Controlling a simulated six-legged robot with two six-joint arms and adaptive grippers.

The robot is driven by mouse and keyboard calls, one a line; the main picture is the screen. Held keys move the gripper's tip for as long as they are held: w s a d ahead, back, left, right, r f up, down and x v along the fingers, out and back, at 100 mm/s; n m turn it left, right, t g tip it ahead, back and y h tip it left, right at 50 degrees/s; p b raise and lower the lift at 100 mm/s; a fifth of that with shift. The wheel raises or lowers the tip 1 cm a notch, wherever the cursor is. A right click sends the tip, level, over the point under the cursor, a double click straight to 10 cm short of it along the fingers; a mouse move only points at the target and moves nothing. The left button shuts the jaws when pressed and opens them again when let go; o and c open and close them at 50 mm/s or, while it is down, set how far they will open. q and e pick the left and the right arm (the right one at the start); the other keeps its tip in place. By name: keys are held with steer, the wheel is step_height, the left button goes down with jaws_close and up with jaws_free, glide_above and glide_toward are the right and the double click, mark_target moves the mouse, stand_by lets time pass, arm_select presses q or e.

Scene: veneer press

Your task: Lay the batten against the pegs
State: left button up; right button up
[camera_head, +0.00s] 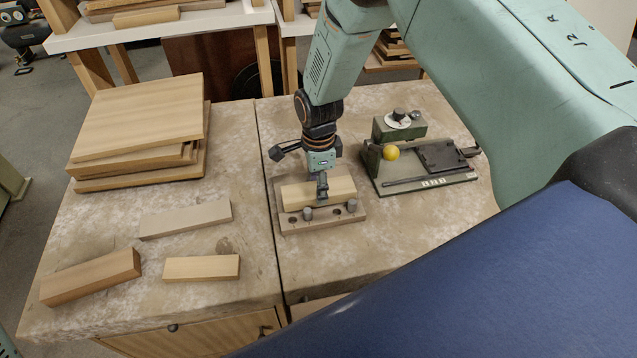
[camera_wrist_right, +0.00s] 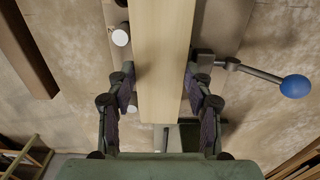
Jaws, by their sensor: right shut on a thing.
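The batten (camera_head: 338,188), a pale wooden bar, lies lengthwise over the grey-brown fixture board (camera_head: 289,229) on the bench. Two grey pegs, the left peg (camera_head: 308,213) and the right peg (camera_head: 351,205), stand along the board's near side beside dark holes. My right gripper (camera_head: 322,188) is shut on the batten near its middle. In the right wrist view the batten (camera_wrist_right: 165,50) runs between the fingers, and a pale peg top (camera_wrist_right: 121,37) is close to its left side. I cannot tell whether they touch. My left gripper is not in view.
A lever with a blue knob (camera_wrist_right: 295,86) is right of the batten in the wrist view. A green device with a yellow ball (camera_head: 391,152) stands right of the board. Several loose wood pieces (camera_head: 202,267) and a board stack (camera_head: 140,115) lie left.

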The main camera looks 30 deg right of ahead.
steer(key=shift+f, duration=0.55)
stand_by(1.2)
steer(key=o, duration=1.2)
steer(key=shift+c, duration=0.2)
steer(key=o, duration=0.3)
steer(key=shift+r+p, duration=3.3)
steer(key=shift+r, duration=0.7)
